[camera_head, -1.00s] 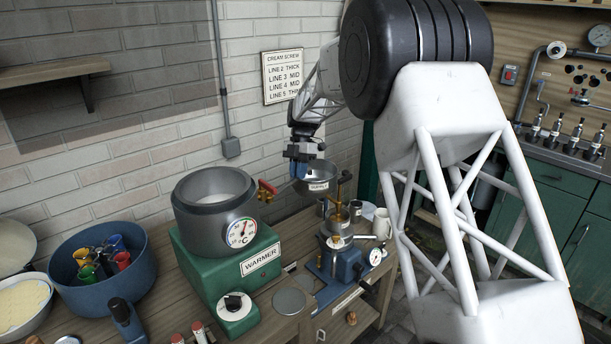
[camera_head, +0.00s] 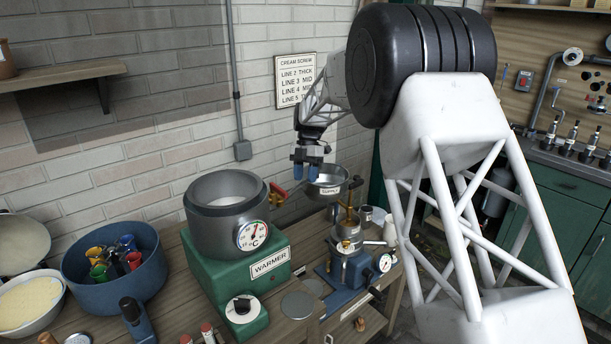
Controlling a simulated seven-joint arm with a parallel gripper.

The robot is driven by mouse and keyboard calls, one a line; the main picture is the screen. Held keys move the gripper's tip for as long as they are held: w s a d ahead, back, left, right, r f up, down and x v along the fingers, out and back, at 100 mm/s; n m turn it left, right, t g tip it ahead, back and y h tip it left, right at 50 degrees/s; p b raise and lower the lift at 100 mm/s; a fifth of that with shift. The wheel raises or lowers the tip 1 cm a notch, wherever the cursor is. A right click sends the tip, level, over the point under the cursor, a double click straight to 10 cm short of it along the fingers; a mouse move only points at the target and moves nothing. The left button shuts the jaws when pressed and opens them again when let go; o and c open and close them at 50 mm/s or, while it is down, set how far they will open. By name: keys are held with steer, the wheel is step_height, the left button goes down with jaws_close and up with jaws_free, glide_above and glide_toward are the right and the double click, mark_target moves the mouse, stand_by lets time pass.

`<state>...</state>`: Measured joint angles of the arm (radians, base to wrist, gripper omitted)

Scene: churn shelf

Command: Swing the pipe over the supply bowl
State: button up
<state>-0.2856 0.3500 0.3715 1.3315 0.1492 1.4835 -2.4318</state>
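The steel supply bowl (camera_head: 329,187) stands above the blue-based machine, with a label on its front. A short pipe with a red handle (camera_head: 277,195) shows at the right side of the warmer pot (camera_head: 228,214), left of the bowl; whether this is the task's pipe, I cannot tell. A brass upright (camera_head: 349,213) stands just below and right of the bowl. My gripper (camera_head: 306,172) points down at the bowl's left edge in the picture.
The green warmer base (camera_head: 262,262) with its dial fills the bench's middle. A blue tub (camera_head: 85,285) of coloured cups is at left. A pressure gauge (camera_head: 384,263) and mugs stand near the machine. A brick wall is close behind my gripper.

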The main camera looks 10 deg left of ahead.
steer(key=v, duration=0.7)
steer(key=shift+w+r, duration=0.2)
steer(key=shift+r, duration=0.15)
steer(key=shift+s+d+r, duration=0.1)
stand_by(0.4)
steer(key=s+d+r+m+t, duration=0.1)
steer(key=s+d+r+m, duration=0.2)
steer(key=s+d+m, duration=0.45)
steer(key=s+d+r+m+t, duration=0.2)
steer(key=s+d+r+m, duration=0.15)
steer(key=s, duration=0.65)
steer(key=s+d+r+m+t, duration=0.1)
steer(key=s+d+r+m, duration=0.3)
steer(key=s+d, duration=0.4)
steer(key=s+d+f+m+t, duration=0.1)
steer(key=s+m, duration=0.4)
steer(key=s, duration=0.5)
steer(key=s+d+f+m+t, duration=0.1)
steer(key=s+d+f+m, duration=0.3)
steer(key=s, duration=0.7)
steer(key=s+d+f+m+t, duration=0.1)
steer(key=s+d+f+m, duration=0.2)
steer(key=s+m, duration=0.3)
steer(key=s+f, duration=0.1)
steer(key=s, duration=0.4)
steer(key=shift+d+f+m+h, duration=0.2)
steer(key=shift+m+h, duration=0.1)
steer(key=shift+m, duration=0.1)
